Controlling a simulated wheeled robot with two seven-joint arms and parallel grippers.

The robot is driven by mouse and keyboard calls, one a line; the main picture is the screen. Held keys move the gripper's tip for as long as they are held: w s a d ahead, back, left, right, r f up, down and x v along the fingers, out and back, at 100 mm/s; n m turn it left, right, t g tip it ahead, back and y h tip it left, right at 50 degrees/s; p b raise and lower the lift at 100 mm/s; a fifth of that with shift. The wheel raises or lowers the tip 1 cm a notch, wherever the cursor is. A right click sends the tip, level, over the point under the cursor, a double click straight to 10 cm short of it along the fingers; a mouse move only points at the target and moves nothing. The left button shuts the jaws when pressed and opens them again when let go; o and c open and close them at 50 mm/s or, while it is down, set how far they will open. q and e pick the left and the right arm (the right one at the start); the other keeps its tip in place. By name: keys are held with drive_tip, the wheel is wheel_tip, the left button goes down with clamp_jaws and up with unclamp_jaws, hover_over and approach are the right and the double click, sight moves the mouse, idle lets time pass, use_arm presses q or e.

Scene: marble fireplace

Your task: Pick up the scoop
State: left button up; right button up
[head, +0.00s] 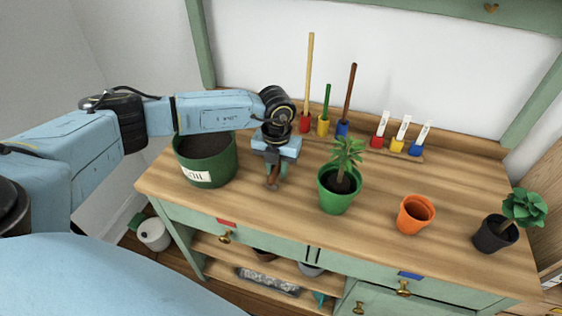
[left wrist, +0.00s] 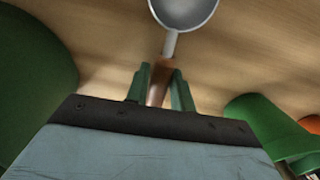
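The scoop shows best in the left wrist view, with a round grey metal bowl (left wrist: 184,12) at the top edge and a brown handle (left wrist: 158,85) running down between my fingers. In the head view the handle end (head: 271,184) shows just below my left gripper (head: 277,172), and the bowl is hidden behind the hand. My left gripper points down at the bench, and its green fingers also show in the left wrist view (left wrist: 161,87), one on each side of the handle. They are very close to it; whether they press on it is unclear. My right gripper is not in view.
A large green soil pot (head: 207,181) stands close left of the hand on the wooden bench (head: 290,240). A green plant pot (head: 338,199) is close right, with an orange pot (head: 416,214) and a dark plant pot (head: 495,234) farther right. Upright tools (head: 309,80) stand behind.

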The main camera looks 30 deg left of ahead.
use_arm(q)
clamp_jaws()
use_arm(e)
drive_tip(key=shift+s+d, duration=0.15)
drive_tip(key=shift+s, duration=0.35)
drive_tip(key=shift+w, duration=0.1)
use_arm(q)
drive_tip(key=shift+r, duration=0.35)
wheel_tip(320, 180, up, 9)
drive_tip(key=shift+f+p, duration=0.15)
drive_tip(key=shift+p, duration=0.65)
drive_tip(key=shift+r, duration=0.35)
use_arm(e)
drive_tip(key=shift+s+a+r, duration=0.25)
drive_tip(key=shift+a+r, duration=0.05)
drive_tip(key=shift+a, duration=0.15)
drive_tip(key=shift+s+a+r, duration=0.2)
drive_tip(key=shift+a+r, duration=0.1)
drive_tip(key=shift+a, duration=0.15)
